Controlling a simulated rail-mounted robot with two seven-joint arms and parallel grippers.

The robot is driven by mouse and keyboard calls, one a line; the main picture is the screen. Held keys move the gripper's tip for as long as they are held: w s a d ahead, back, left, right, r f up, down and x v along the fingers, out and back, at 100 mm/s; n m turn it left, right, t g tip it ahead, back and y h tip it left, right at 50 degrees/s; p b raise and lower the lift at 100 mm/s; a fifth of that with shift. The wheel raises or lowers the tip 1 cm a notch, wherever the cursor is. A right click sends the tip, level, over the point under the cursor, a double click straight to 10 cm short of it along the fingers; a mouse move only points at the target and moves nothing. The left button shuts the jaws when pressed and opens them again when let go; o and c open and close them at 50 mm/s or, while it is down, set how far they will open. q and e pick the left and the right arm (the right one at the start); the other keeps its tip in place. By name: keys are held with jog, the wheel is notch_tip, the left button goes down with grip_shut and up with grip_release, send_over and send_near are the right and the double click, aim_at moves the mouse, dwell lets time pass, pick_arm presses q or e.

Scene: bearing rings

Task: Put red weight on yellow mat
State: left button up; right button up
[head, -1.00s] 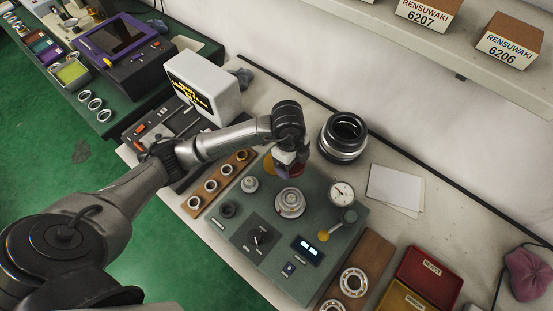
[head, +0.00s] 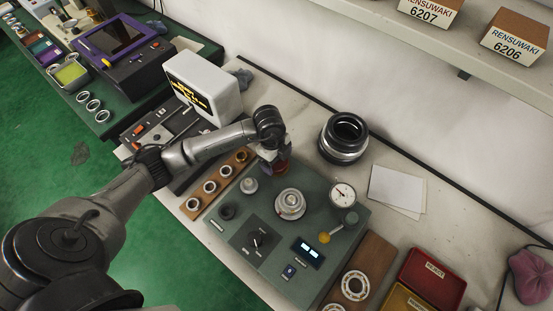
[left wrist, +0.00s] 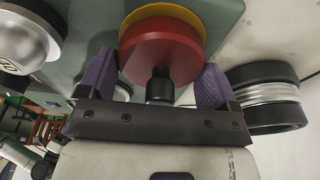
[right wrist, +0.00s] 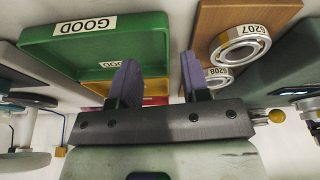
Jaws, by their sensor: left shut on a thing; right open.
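The red weight (head: 281,169) is a round disc with a dark knob. It also shows in the left wrist view (left wrist: 158,48). My left gripper (left wrist: 158,82) is shut on the red weight by its knob, at the back left of the green-grey test panel. The yellow mat (left wrist: 168,11) shows as a round rim behind the red weight in the left wrist view, mostly covered by it. Whether they touch I cannot tell. In the head view the mat is hidden by my left gripper (head: 272,160). My right gripper (right wrist: 155,82) is open and empty.
The test panel (head: 225,236) carries a silver weight stack (head: 290,204), a small grey weight (head: 249,185) and a dial gauge (head: 343,195). A black-and-silver ring stack (head: 344,138) stands behind. A green GOOD tray (right wrist: 60,62) and a wooden bearing board (right wrist: 272,12) lie ahead of my right gripper.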

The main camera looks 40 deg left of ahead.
pick_arm(q)
jog(key=shift+f, duration=0.2)
jog(key=shift+f, duration=0.1)
jog(key=shift+f, duration=0.25)
pick_arm(e)
jog(key=shift+d+f, duration=0.1)
pick_arm(q)
jog(key=o, duration=1.1)
jog(key=shift+o, duration=0.2)
jog(key=shift+r, duration=0.1)
pick_arm(e)
jog(key=shift+r+p, duration=0.75)
jog(key=shift+r, duration=0.05)
pick_arm(q)
notch_tip(320, 180, up, 12)
jog(key=a, duration=0.1)
jog(key=shift+a+r, duration=0.15)
jog(key=shift+a, duration=0.25)
